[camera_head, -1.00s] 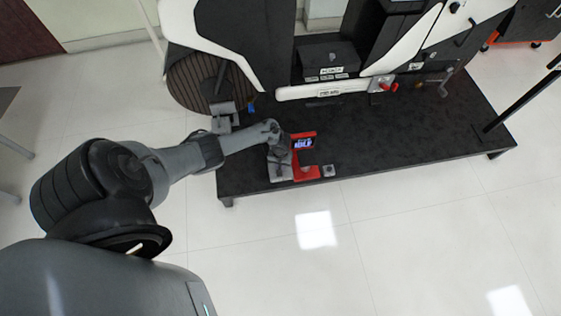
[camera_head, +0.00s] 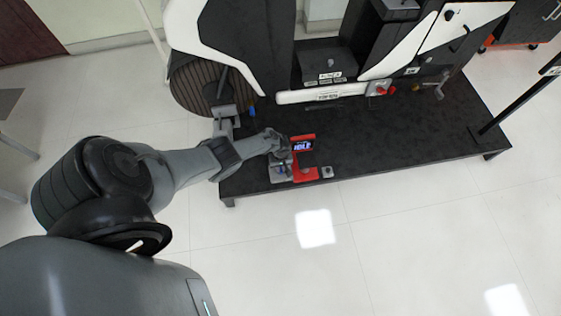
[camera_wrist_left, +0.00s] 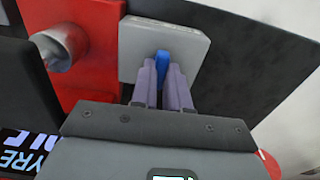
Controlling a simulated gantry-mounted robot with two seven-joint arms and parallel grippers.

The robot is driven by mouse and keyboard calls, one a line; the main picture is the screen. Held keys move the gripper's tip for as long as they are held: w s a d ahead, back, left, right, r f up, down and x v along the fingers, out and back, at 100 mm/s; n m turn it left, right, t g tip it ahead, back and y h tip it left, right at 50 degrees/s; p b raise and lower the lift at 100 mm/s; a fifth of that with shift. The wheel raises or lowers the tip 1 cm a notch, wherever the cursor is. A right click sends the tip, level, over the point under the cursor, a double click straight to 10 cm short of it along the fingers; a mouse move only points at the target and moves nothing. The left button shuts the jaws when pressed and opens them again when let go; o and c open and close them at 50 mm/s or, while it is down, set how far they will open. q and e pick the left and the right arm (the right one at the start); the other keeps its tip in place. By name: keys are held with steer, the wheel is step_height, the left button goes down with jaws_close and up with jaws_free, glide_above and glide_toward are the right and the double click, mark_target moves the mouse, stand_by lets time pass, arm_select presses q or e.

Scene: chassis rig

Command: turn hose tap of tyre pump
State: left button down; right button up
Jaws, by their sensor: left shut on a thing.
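The tyre pump (camera_head: 304,173) is red with a lit display (camera_head: 303,146). It stands near the front edge of the black platform. My left gripper (camera_head: 284,150) reaches it from the left; its fingertips are too small to make out in the head view. In the left wrist view, the two fingers of my left gripper (camera_wrist_left: 164,88) are closed around a narrow blue tap lever (camera_wrist_left: 162,62), in front of a light grey plate (camera_wrist_left: 140,45). The pump's red body (camera_wrist_left: 95,65) is left of the plate. My right gripper is not in view.
The black platform (camera_head: 400,140) carries the large black and white chassis rig (camera_head: 322,62) behind the pump. A round grille (camera_head: 190,85) is at its left. A grey metal fitting (camera_wrist_left: 62,45) sticks out beside the fingers. The pale floor in front is clear.

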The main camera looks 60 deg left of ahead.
arm_select(q)
steer(key=c, duration=1.1)
jaws_free()
step_height(320, 180, up, 11)
steer(key=p, duration=1)
steer(key=shift+f, duration=0.1)
steer(key=shift+s, duration=0.1)
